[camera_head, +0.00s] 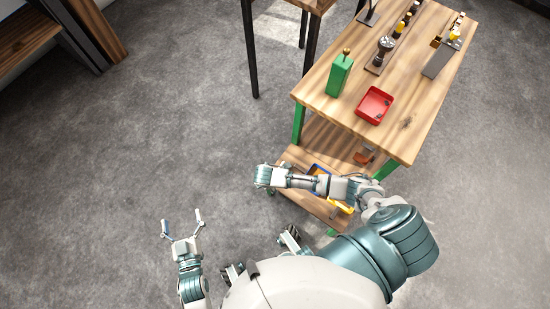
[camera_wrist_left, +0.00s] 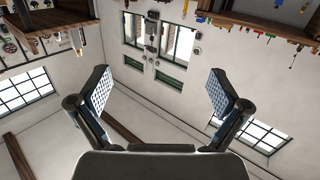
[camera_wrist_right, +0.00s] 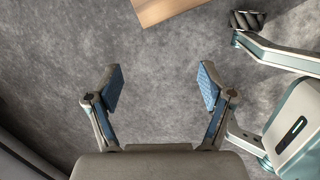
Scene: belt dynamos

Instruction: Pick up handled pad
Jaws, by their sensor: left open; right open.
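I cannot tell for sure which item is the handled pad; no clear pad with a handle stands out in any view. In the head view my left gripper (camera_head: 183,224) is open and empty over bare floor, left of the cart and well away from it. It also shows open in the left wrist view (camera_wrist_left: 160,90), facing a wall with windows. My right arm reaches left across the cart's lower shelf (camera_head: 326,209). My right gripper (camera_wrist_right: 160,88) is open and empty in the right wrist view, above the grey floor; its fingers are not clear in the head view.
The wooden cart top (camera_head: 400,130) holds a green can (camera_head: 340,76), a red tray (camera_head: 374,104), a dark-based device (camera_head: 382,52) and a grey block (camera_head: 440,60). An orange item (camera_head: 364,155) and a yellow item (camera_head: 342,206) are lower down. Floor at left is clear.

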